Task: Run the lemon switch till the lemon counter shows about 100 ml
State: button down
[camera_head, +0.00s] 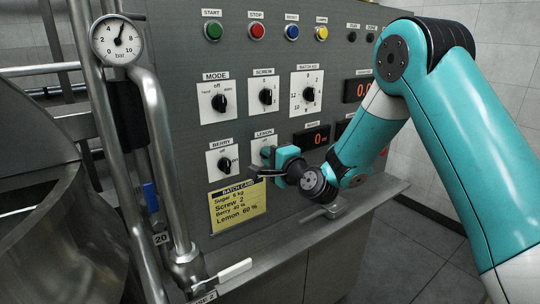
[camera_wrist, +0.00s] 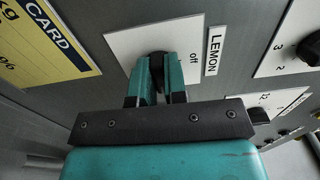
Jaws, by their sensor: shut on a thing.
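The lemon switch is a black knob (camera_wrist: 157,60) on a white plate (camera_wrist: 130,43) marked "off" near the LEMON label (camera_wrist: 213,51). In the head view only the upper part of its plate (camera_head: 262,143) shows; my gripper covers the knob. My gripper (camera_wrist: 159,82) is shut on this knob, one teal finger on each side; it also shows in the head view (camera_head: 270,156). The knob's pointer is hidden. A display (camera_head: 318,137) right of the switch shows a red 0; its label is too small to read. Another display (camera_head: 345,128) is mostly behind my arm.
The berry switch (camera_head: 223,163) is just left, with the yellow batch card (camera_head: 238,205) below. Mode (camera_head: 219,103), screw (camera_head: 265,96) and batch knobs (camera_head: 308,94) sit above. A metal ledge (camera_head: 300,228) runs below the panel. Pipes with a pressure gauge (camera_head: 118,40) stand at left.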

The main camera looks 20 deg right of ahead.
jog(key=shift+d, duration=0.1)
jog(key=c, duration=1.2)
grip_release()
jog(key=shift+o, duration=0.2)
jog(key=b+v, duration=1.7)
jog(key=shift+s, duration=0.15)
